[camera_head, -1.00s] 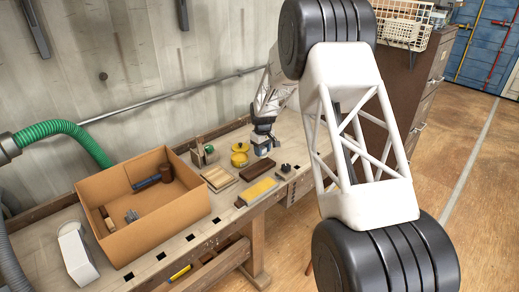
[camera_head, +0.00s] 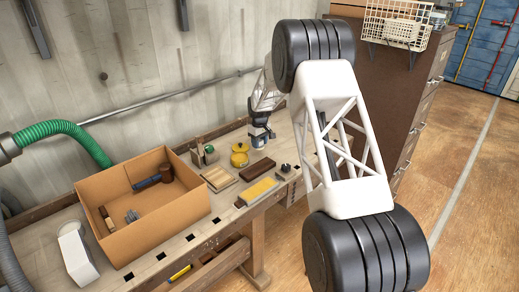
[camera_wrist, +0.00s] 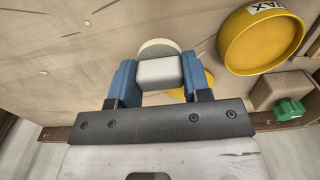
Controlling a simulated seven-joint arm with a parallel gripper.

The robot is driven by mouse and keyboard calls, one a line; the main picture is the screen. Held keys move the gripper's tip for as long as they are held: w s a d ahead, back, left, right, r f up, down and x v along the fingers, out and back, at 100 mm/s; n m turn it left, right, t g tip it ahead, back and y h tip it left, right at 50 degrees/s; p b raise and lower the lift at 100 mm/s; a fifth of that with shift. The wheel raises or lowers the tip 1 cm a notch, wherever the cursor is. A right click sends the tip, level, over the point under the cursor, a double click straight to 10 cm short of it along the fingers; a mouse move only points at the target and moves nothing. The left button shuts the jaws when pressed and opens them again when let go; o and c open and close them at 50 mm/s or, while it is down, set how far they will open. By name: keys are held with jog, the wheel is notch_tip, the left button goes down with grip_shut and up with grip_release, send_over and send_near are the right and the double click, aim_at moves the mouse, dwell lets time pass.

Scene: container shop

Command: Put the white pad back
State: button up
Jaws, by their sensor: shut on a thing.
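My gripper (camera_wrist: 160,75) has blue fingers shut on the white pad (camera_wrist: 160,72), a pale block with rounded edges, in the wrist view. A cream disc (camera_wrist: 158,47) with a bit of yellow shows behind the pad; I cannot tell whether the disc is part of it or beneath it. A yellow round tin marked WAX (camera_wrist: 262,42) is to the right of my gripper. In the head view my gripper (camera_head: 261,143) is over the far part of the workbench, right of the yellow tin (camera_head: 239,159). The pad is too small to make out there.
On the bench (camera_head: 200,228) lie a dark brown block (camera_head: 258,169), a yellow-topped block (camera_head: 257,191), a small dark item (camera_head: 285,169) and light wooden slats (camera_head: 219,178). A cardboard box (camera_head: 165,219) with tools stands left. A green-capped item (camera_wrist: 288,109) is near the tin.

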jog(key=shift+f, duration=1.8)
jog(key=shift+f, duration=0.1)
jog(key=o, duration=0.8)
jog(key=shift+o, duration=0.2)
notch_tip(320, 180, up, 12)
jog(key=shift+r, duration=0.15)
